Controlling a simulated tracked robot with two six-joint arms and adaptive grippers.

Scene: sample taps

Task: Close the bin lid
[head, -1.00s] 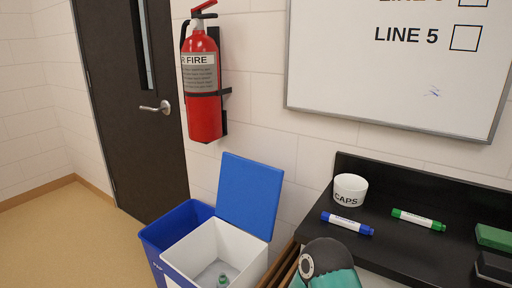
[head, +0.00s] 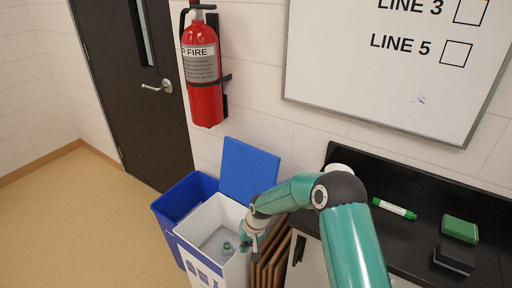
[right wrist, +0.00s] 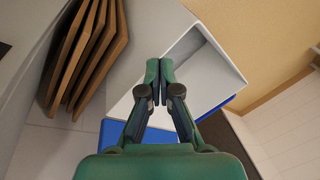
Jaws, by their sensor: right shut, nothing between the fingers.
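The white bin (head: 195,238) stands on the floor by the wall. Its blue lid (head: 249,168) is open, tilted up at the back edge. My left gripper is not in view.
A blue bin (head: 180,208) stands left of the white bin. Brown boards (head: 268,262) lean between the white bin and the black counter (head: 400,240). A green marker (head: 394,208) and a green block (head: 460,229) lie on the counter. A fire extinguisher (head: 202,85) hangs above.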

